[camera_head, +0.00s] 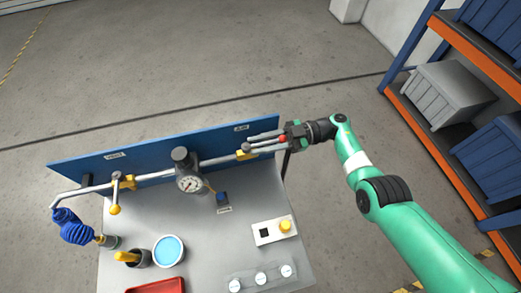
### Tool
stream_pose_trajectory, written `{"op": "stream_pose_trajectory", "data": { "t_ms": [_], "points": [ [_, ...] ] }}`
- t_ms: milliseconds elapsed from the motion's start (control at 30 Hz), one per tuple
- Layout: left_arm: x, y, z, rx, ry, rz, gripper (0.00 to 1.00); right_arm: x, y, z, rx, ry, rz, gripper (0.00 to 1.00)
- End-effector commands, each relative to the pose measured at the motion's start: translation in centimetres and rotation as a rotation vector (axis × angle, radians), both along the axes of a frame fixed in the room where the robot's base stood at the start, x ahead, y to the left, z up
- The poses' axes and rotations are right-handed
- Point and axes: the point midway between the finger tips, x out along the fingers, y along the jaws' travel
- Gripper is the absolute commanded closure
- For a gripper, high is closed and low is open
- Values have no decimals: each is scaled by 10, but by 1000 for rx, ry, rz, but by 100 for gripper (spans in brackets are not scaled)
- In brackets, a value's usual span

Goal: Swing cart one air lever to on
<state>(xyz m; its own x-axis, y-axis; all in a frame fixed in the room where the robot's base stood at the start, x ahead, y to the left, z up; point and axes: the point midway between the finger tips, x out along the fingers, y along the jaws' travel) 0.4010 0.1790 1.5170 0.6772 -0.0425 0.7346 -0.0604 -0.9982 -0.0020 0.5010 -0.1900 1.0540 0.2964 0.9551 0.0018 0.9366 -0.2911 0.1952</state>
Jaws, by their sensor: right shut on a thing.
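A cart with a grey top (200,240) and a blue back panel (85,174) stands in the middle. A grey pipe (212,161) runs along the panel with a gauge (189,183) on it. At the pipe's right end is another valve with a yellow body (243,155). My right gripper (264,143) reaches in from the right and is shut on this valve's lever, whose red end (283,139) shows at the jaws. The lever is mostly hidden. My left gripper is out of view.
A blue coiled hose (74,228) hangs at the pipe's left end. A cup of blue liquid (169,250), a red tray (157,287) and a box with a yellow button (285,226) stand on the cart. Orange shelving (445,130) with bins is at right. The floor behind is clear.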

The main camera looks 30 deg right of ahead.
Motion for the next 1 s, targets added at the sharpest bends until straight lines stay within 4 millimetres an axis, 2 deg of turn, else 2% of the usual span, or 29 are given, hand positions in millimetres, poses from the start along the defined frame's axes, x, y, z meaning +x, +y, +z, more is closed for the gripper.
{"op": "stream_pose_trajectory", "data": {
  "t_ms": [433, 467, 533, 833, 1000],
  "points": [
    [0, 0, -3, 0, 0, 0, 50, 0, 1, 1, -4, 0, 16, 100],
    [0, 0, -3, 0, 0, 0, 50, 0, 1, 1, -4, 0, 16, 68],
    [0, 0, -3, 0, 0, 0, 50, 0, 1, 1, -4, 0, 16, 57],
    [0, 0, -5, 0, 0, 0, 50, -1, -3, 0, -3, 1, 12, 57],
    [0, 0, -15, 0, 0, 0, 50, -8, -29, -2, -4, 0, 10, 57]
  ]
}}
